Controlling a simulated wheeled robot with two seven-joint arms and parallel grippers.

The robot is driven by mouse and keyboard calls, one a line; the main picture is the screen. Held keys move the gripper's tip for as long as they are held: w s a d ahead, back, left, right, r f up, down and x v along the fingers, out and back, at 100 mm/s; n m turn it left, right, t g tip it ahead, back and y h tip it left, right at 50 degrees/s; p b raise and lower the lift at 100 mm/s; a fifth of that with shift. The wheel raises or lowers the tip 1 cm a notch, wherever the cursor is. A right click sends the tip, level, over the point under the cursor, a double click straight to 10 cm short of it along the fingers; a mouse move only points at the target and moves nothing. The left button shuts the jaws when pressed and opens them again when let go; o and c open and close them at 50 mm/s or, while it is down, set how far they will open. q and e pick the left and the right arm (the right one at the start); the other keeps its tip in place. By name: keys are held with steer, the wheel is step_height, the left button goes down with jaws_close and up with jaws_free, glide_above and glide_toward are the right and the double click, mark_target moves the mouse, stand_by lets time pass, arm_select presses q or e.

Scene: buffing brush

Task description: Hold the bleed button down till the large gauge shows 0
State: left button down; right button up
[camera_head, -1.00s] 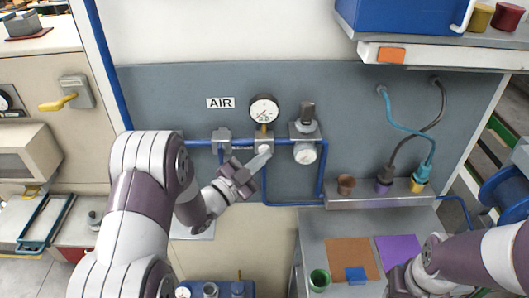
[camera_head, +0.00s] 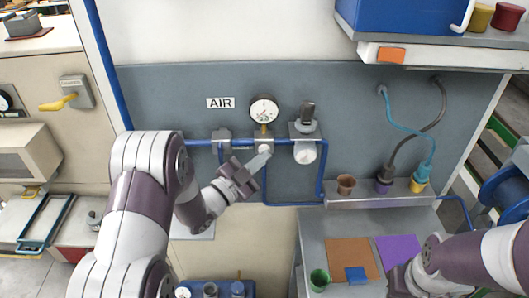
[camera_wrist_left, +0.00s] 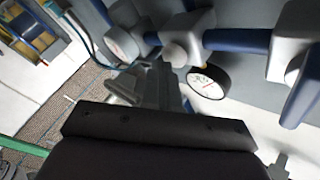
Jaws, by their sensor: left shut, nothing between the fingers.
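The large gauge (camera_head: 264,109) has a white dial and sits on the blue pipe beside the AIR label; its needle is too small to read surely. In the left wrist view the gauge (camera_wrist_left: 208,80) is seen at a steep angle. The pale round bleed button (camera_head: 264,149) is on the grey block under the gauge; it also shows in the left wrist view (camera_wrist_left: 176,54). My left gripper (camera_head: 265,158) is shut and empty, its tips at the button's lower edge; I cannot tell whether they press it. My right gripper (camera_head: 400,282) is partly visible at the lower right.
A regulator (camera_head: 306,128) with a smaller gauge (camera_head: 305,153) is right of the button, and a grey pipe fitting (camera_head: 221,138) is left of it. A metal shelf (camera_head: 380,201) holds a brown cup and hose connectors. A bench with coloured pads stands below.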

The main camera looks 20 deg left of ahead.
arm_select(q)
steer(key=shift+s, duration=0.1)
steer(key=shift+s+d, duration=0.25)
steer(key=shift+s, duration=0.55)
steer(key=s, duration=0.2)
steer(key=s+d, duration=0.1)
steer(key=s, duration=0.1)
steer(key=shift+s+d, duration=0.2)
steer(key=shift+s, duration=0.2)
